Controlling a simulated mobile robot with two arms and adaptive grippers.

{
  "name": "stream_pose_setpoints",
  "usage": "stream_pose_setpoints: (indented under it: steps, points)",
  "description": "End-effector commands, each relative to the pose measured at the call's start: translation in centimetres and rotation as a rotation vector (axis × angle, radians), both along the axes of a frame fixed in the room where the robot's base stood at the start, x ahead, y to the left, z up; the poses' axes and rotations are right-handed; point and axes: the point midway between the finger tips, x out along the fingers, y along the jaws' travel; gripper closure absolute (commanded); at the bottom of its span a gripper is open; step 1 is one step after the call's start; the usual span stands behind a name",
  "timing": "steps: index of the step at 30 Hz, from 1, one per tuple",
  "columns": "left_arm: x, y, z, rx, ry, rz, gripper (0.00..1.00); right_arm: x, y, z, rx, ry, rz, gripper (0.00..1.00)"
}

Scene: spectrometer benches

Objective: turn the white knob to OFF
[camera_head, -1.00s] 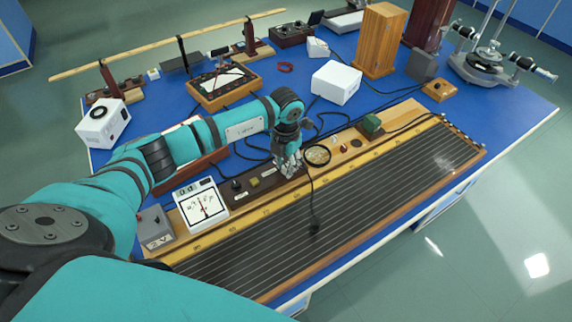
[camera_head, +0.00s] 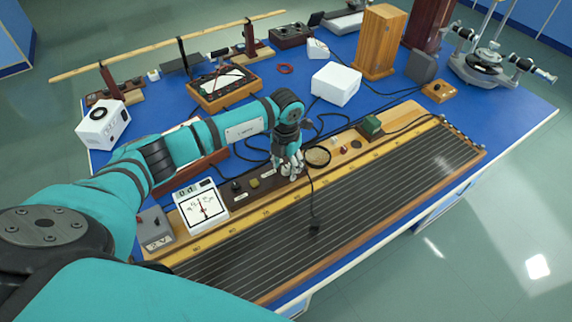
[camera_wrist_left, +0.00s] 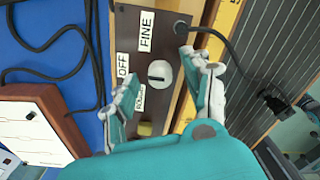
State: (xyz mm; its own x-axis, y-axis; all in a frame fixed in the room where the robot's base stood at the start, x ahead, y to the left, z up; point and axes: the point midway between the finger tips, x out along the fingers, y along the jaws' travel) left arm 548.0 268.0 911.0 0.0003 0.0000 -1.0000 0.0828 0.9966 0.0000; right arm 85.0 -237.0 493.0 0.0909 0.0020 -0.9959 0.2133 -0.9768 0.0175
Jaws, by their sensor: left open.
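The white knob (camera_wrist_left: 159,73) sits on a dark brown panel (camera_wrist_left: 128,28) in the left wrist view, with labels FINE (camera_wrist_left: 146,31), OFF (camera_wrist_left: 123,65) and one partly hidden label around it. The knob's slot points roughly sideways in that view. My left gripper (camera_wrist_left: 162,78) is open, its two fingers on either side of the knob and apart from it. In the head view my left gripper (camera_head: 290,168) points down over the panel and hides the knob. My right gripper is not in view.
A yellow knob (camera_wrist_left: 145,128) is close by on the same panel. A black cable (camera_head: 312,205) runs from beside the gripper over the wire board (camera_head: 350,205).

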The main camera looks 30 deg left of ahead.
Motion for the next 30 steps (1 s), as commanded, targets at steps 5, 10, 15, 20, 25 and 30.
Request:
stream_pose_setpoints:
  steps: [5, 10, 15, 20, 25, 30]
  points:
    - [0.1, 0.0, 0.9, 0.001, -0.002, 0.0, 0.51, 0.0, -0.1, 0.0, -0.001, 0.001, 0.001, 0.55]
    - [0.1, 0.0, 4.1, 0.001, -0.005, -0.001, 0.51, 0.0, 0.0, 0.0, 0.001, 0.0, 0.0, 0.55]
    - [0.1, 0.1, 7.8, 0.001, -0.005, 0.0, 0.51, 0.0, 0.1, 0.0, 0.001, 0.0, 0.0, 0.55]
    - [0.1, 0.0, 10.4, 0.0, -0.002, -0.001, 0.51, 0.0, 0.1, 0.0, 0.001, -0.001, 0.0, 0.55]
    - [0.0, 0.0, 11.8, 0.0, 0.0, 0.001, 0.51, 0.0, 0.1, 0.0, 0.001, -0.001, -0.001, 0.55]
    - [0.0, 0.0, 12.0, 0.0, 0.001, 0.001, 0.51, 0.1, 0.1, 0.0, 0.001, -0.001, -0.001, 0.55]
